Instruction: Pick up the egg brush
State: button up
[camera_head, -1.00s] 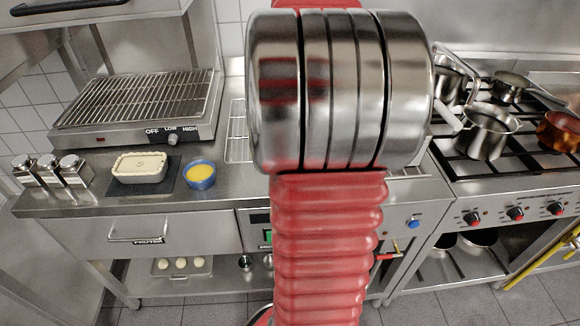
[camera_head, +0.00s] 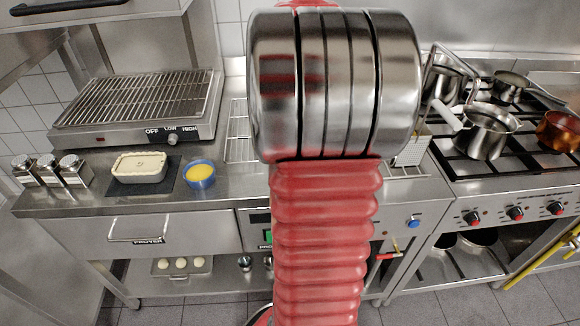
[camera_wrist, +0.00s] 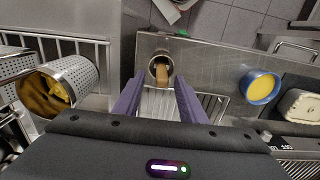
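In the wrist view, a brown wooden piece, apparently the egg brush's handle (camera_wrist: 162,74), shows in the mouth of a round metal holder (camera_wrist: 154,66) on the steel counter. I cannot tell whether the pale, striped area below it is bristles or the wire rack. My gripper (camera_wrist: 160,77) is open, with its two purple fingers on either side of the brush and apart from each other. Nothing is visibly clamped. In the head view my red arm hides the gripper and brush. A blue bowl of yellow egg (camera_head: 200,174) stands left of the arm; it also shows in the wrist view (camera_wrist: 260,88).
A pie dish (camera_head: 140,167) on a dark mat and several shakers (camera_head: 50,172) stand left of the bowl. A grill (camera_head: 139,105) stands behind them. Pots (camera_head: 487,132) stand on the stove at right. A perforated metal container (camera_wrist: 73,77) lies left of my gripper.

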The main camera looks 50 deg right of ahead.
notch_tip(320, 180, down, 4)
jog(key=shift+a+f, duration=0.1)
jog(key=shift+a, duration=0.05)
jog(key=shift+c, duration=0.4)
grip_shut()
dwell(0.4)
